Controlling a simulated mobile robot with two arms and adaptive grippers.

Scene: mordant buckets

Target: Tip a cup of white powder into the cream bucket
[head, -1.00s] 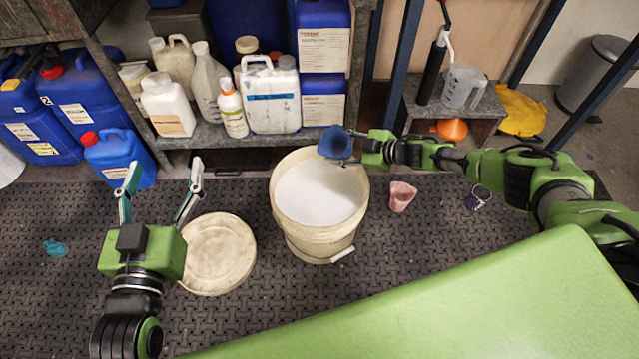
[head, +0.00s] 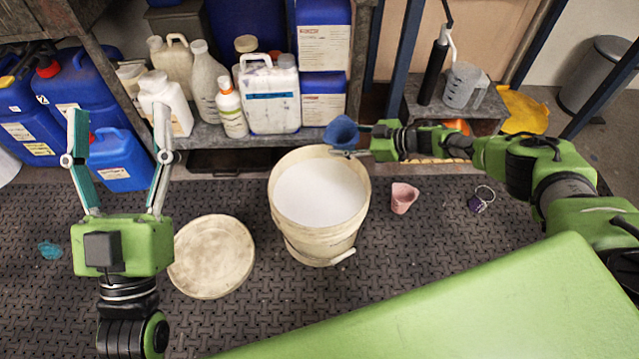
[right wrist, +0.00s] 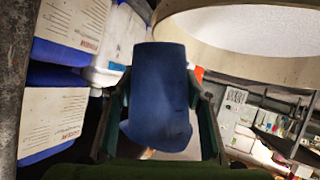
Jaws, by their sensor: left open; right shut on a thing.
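The cream bucket (head: 281,222) stands upright on the floor mat at mid-picture, with white contents inside. Its rim (right wrist: 196,38) arches across the top right of the right wrist view. My right gripper (head: 360,141) is shut on a blue cup (head: 341,132) and holds it at the far right part of the bucket's rim. The cup (right wrist: 158,95) fills the middle of the right wrist view, between the fingers. I cannot see whether powder is in the cup. My left gripper (head: 120,130) is open and empty, left of the bucket.
A round lid (head: 212,256) lies left of the bucket. A pink cup (head: 403,198) and a purple ringed item (head: 481,199) lie to its right. White bottles (head: 270,96) and blue canisters (head: 119,163) stand behind. A low stand (head: 425,119) holds a clear jug (head: 460,86).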

